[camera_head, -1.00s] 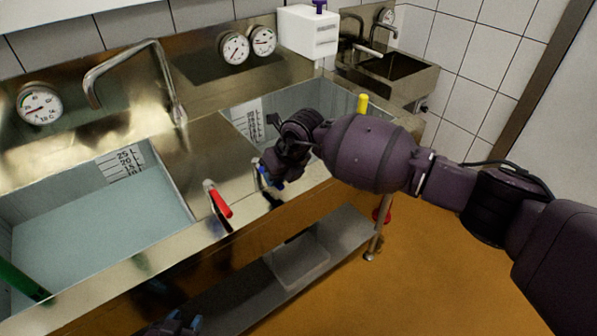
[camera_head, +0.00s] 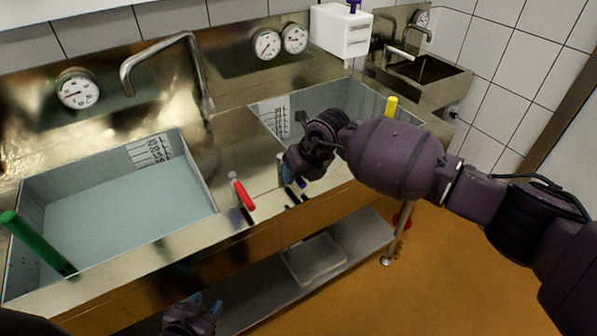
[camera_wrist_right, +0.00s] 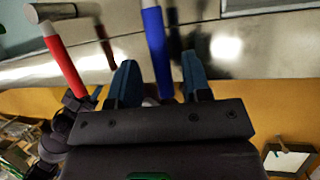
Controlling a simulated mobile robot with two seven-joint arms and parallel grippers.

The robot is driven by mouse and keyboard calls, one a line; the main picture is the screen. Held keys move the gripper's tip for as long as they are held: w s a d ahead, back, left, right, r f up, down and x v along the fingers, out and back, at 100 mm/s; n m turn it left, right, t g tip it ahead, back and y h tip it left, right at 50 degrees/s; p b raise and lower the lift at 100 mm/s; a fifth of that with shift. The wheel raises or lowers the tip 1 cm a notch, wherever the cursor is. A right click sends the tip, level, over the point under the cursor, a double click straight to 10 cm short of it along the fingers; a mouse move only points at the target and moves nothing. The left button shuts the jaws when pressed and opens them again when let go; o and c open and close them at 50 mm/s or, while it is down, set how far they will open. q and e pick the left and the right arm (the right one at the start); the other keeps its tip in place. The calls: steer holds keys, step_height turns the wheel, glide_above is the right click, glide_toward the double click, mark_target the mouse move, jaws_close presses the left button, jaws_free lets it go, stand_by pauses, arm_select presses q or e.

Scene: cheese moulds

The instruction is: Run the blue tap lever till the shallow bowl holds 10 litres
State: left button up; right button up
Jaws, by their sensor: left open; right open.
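The blue tap lever (camera_wrist_right: 156,45) stands between the two parted fingers of my right gripper (camera_wrist_right: 159,72) in the right wrist view. I cannot tell whether either finger touches it. In the head view the right gripper (camera_head: 292,168) covers most of that lever at the sink's front edge. The left basin (camera_head: 205,190) has a litre scale (camera_head: 150,150) and pale bluish water. The right basin (camera_head: 345,93) also has a scale (camera_head: 283,118) but is partly hidden by my arm. I cannot tell which is the shallow bowl. My left gripper (camera_head: 203,304) is open and empty, low at the bottom.
A red lever (camera_head: 242,192) stands left of the blue one. A bent spout (camera_head: 165,46) reaches over the left basin; no stream shows. A green pipe (camera_head: 35,242) stands in the left basin and a yellow one (camera_head: 391,106) at the right basin. A shelf (camera_head: 262,285) runs below.

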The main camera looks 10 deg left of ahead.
steer(key=v, duration=1)
steer(key=shift+d+r+p, duration=0.2)
steer(key=shift+r+p, duration=0.15)
steer(key=shift+s, duration=0.1)
stand_by(0.9)
